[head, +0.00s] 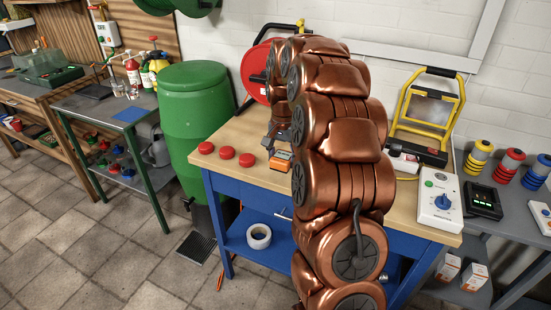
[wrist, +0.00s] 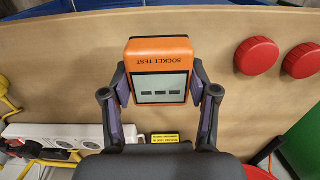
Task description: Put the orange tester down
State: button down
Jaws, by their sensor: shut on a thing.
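The orange tester (wrist: 160,45) has a grey screen with dashes and the words SOCKET TEST. In the wrist view it sits between the two fingers of my gripper (wrist: 160,88), with a pad against each side. My gripper is shut on it. In the head view the tester (head: 281,160) shows as a small orange and grey block over the wooden bench top (head: 238,136), partly hidden by my copper-coloured arm. I cannot tell whether its underside touches the bench.
Several red buttons (head: 227,153) lie on the bench left of the tester. A white power strip (wrist: 50,135) lies on the bench. A yellow work lamp (head: 427,110) and a white box with a blue knob (head: 439,200) stand at the right. Bare wood surrounds the tester.

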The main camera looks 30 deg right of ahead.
aim_at(276, 161)
jog(key=w, duration=0.4)
jog(key=shift+d+f+p, duration=0.1)
jog(key=shift+f+p, duration=0.15)
jog(key=shift+p, duration=0.15)
jog(key=shift+f+p, duration=0.55)
jog(key=shift+f, duration=1.2)
jog(key=shift+f, duration=0.1)
jog(key=shift+c, duration=1.5)
grip_release()
notch_tip(276, 161, up, 12)
jog(key=b, duration=0.2)
